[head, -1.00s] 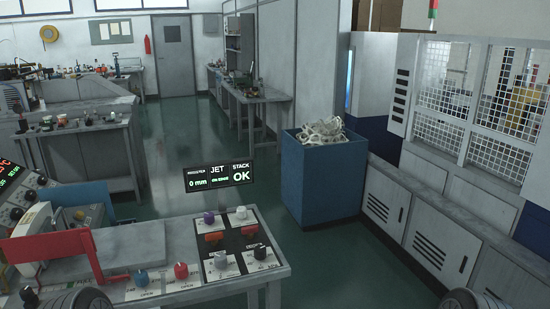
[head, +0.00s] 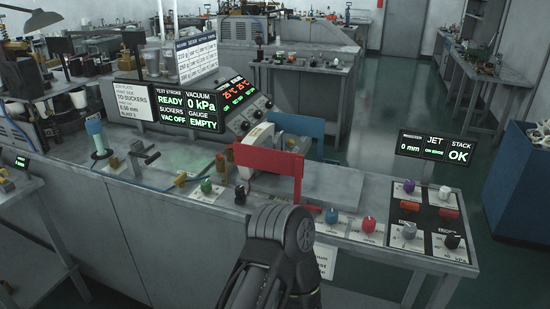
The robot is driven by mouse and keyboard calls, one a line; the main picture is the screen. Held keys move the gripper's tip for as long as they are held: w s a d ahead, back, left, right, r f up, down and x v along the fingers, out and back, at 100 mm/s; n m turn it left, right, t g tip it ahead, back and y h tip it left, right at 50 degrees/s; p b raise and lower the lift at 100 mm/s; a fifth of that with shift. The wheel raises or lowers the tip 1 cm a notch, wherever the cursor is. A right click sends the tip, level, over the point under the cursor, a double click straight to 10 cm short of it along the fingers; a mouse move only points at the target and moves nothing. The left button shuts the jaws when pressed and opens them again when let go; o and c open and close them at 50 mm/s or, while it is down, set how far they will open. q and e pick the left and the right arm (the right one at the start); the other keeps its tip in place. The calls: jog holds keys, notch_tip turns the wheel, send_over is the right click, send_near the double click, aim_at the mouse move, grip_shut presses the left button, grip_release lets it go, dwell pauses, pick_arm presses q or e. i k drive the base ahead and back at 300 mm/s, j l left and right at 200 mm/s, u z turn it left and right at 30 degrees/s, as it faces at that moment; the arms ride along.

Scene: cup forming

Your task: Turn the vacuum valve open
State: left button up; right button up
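A display (head: 190,105) on the bench reads VACUUM 0 kPa, VAC OFF and EMPTY. The label print is too small now to tell which is the vacuum valve. A dark link of my arm, apparently the left, rises at the bottom middle. Neither gripper's fingers show.
A red frame (head: 268,160) and a blue panel (head: 297,127) stand behind the knobs. A control panel (head: 433,222) with more knobs is at the bench's right end. A blue bin (head: 515,195) stands right. The floor behind the bench is clear.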

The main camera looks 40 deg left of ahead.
aim_at(180, 181)
jog(key=u, duration=1.4)
jog(key=j+z, duration=0.2)
jog(key=z, duration=0.25)
jog(key=j+z, duration=0.2)
jog(key=z, duration=0.25)
jog(key=j+z, duration=0.2)
jog(key=z, duration=0.2)
jog(key=k+j+z, duration=0.2)
jog(key=j, duration=0.35)
jog(key=k+j+z, duration=0.15)
jog(key=j, duration=0.35)
jog(key=k+j+z, duration=0.2)
jog(key=k+j, duration=0.15)
jog(key=k+j+z, duration=0.15)
jog(key=k+j, duration=0.15)
jog(key=j, duration=0.2)
jog(key=k+j, duration=0.3)
jog(key=j, duration=0.15)
